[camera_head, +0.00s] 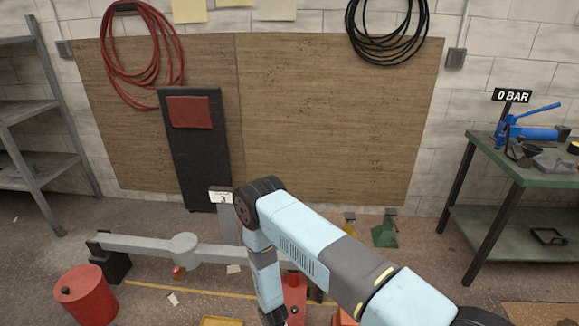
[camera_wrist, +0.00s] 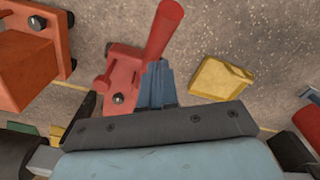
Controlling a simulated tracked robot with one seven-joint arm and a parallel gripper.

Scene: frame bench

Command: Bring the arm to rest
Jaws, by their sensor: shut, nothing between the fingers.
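My arm, pale blue and grey, reaches forward from the lower right of the head view and bends down at its elbow. My gripper (camera_wrist: 158,68) shows in the wrist view as blue-grey fingers, shut and empty, pointing at the floor area. A red lever device (camera_wrist: 122,75) with a thick red handle (camera_wrist: 163,28) lies just beyond the fingertips; whether they touch cannot be told. In the head view the lower arm partly hides the red device (camera_head: 294,292), and the fingers cannot be made out.
A grey beam (camera_head: 140,244) on a black support runs across the floor. A red canister (camera_head: 87,295) stands at the lower left. A green bench (camera_head: 525,165) stands right, grey shelves (camera_head: 40,110) left.

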